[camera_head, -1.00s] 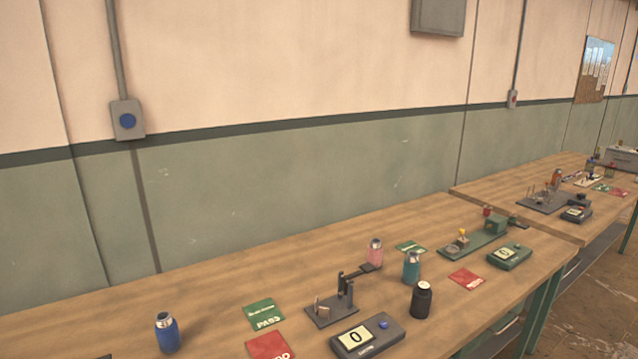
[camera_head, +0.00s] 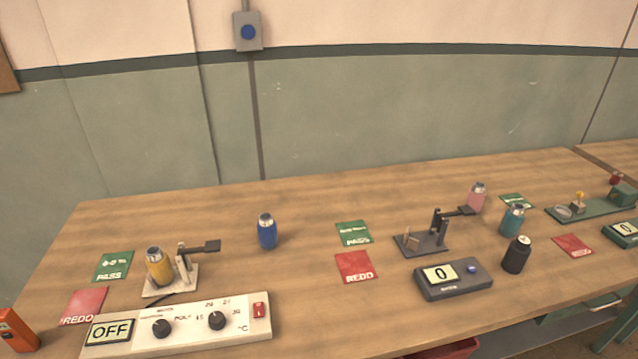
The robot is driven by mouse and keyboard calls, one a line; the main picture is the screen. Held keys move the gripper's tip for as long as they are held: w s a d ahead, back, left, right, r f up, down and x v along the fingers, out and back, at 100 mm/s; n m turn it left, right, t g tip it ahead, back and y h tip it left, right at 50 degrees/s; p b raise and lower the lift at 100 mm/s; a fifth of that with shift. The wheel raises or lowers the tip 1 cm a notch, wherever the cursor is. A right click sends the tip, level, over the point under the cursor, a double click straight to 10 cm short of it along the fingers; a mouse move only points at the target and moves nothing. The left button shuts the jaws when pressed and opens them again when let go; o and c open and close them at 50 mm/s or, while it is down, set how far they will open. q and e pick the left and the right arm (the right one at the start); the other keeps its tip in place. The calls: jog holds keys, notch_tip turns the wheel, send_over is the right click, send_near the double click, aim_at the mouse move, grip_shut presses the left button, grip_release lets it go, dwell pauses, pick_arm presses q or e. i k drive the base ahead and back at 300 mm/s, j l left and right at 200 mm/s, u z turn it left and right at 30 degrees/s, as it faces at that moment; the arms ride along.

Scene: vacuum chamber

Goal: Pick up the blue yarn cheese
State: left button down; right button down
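The blue yarn cheese (camera_head: 267,232) is a blue bobbin with a pale metallic top. It stands upright on the wooden table (camera_head: 310,270) in the head view, left of the middle, with bare wood around it. Neither of my grippers shows in the view.
A white control box (camera_head: 185,322) and a stand with a yellow cheese (camera_head: 159,268) are left of it. Right are green PASS (camera_head: 354,233) and red REDO (camera_head: 356,267) cards, a dark tester (camera_head: 453,280), a pink cheese (camera_head: 477,196), a teal cheese (camera_head: 512,219) and a black bottle (camera_head: 516,255).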

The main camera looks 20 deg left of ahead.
aim_at(266, 226)
jog(key=k+j, duration=0.5)
jog(key=j, duration=0.2)
jog(key=k+j+z, duration=0.1)
jog(key=k+j, duration=0.45)
jog(key=j, duration=0.15)
